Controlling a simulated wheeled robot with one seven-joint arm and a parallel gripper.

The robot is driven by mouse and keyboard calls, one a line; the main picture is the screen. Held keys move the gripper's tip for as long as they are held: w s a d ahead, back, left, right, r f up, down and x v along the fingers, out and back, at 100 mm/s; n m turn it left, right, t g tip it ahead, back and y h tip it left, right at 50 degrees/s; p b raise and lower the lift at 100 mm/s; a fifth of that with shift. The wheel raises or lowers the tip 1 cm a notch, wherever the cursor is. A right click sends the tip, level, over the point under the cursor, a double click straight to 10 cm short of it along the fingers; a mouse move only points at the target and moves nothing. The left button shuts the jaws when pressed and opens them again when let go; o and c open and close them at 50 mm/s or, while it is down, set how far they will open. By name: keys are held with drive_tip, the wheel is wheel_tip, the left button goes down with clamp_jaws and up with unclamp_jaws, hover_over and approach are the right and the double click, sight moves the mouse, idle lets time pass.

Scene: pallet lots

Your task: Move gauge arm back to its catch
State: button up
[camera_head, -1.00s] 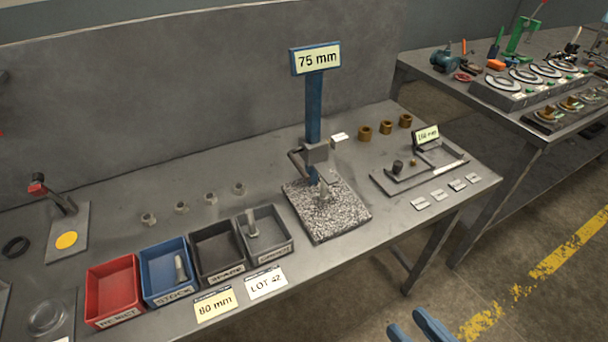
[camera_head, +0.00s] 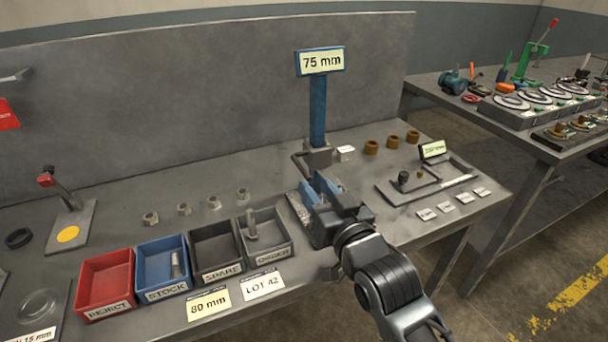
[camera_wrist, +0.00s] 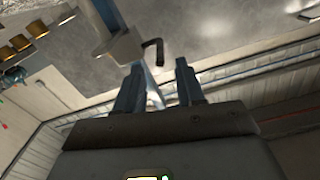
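The gauge stand has a blue column (camera_head: 318,112) with a 75 mm sign and a grey block low on it. A thin dark bent arm (camera_head: 298,163) reaches left from the block. In the wrist view, the block (camera_wrist: 124,47) and a dark hooked rod (camera_wrist: 156,46) show beyond my fingers. My gripper (camera_head: 318,187) is over the speckled base, in front of the column, and hides most of the base. Its blue fingers are apart, also in the wrist view (camera_wrist: 158,76). A pale pointed piece shows between them, with contact unclear. I cannot make out the catch.
Red (camera_head: 106,284), blue (camera_head: 162,265), black (camera_head: 216,251) and grey (camera_head: 265,236) bins stand left of my gripper. A flat fixture (camera_head: 395,190) with a dark knob and small tags lie right. Brown bushings (camera_head: 392,141) stand behind.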

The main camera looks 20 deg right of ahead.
sight(295, 159)
drive_tip(key=shift+w+p, duration=0.4)
drive_tip(key=shift+w, duration=3.5)
drive_tip(key=shift+c, duration=0.4)
clamp_jaws()
